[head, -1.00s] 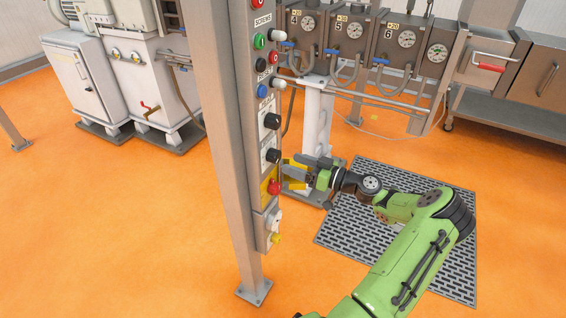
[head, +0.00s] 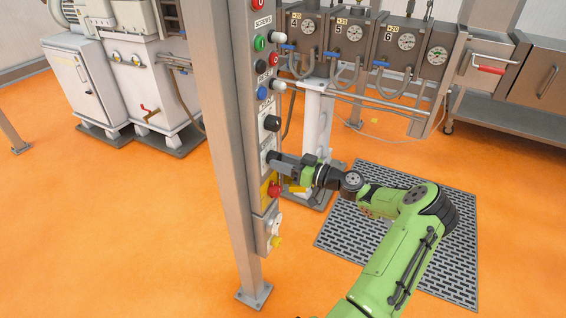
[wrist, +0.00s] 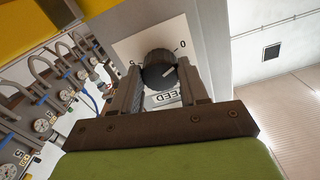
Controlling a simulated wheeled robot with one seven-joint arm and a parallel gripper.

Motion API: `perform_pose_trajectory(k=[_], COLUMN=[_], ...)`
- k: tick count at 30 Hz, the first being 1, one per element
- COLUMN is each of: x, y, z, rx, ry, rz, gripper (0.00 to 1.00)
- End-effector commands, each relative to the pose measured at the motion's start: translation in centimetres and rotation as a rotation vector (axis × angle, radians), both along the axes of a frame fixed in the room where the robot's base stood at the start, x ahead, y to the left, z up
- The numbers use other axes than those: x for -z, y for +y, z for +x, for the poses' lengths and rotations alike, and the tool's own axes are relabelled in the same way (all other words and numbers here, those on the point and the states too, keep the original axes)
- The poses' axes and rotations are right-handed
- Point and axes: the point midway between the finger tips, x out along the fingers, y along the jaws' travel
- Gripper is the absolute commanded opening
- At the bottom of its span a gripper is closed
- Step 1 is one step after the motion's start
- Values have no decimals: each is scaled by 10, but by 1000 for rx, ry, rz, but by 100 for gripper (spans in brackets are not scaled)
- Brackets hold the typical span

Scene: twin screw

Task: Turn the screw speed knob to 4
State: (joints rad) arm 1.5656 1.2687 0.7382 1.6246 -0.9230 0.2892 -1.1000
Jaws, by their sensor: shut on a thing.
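The screw speed knob (wrist: 157,58) is black and round, on a white plate with dial numbers and a partly hidden label ending in "EED", seen turned over in the wrist view. A white pointer mark shows on its face; the exact number it points to cannot be read. My gripper (wrist: 160,76) has one finger on each side of the knob and is shut on it. In the head view my gripper (head: 273,159) is at the lower of two black knobs on the column panel and hides most of that knob.
Another black knob (head: 271,123) sits just above. A red emergency button (head: 274,190) on yellow is just below, close under my gripper. The grey column (head: 226,150) stands left of the panel. Grey gauge boxes (head: 350,40) are behind.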

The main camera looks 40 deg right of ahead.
Motion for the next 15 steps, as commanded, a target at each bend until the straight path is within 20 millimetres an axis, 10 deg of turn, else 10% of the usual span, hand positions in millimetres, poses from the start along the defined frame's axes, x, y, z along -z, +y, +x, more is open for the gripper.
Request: perform_pose_trajectory(k=[15], x=[-2], y=[0], z=[0], rx=[1], ry=[74], rz=[207], gripper=[13])
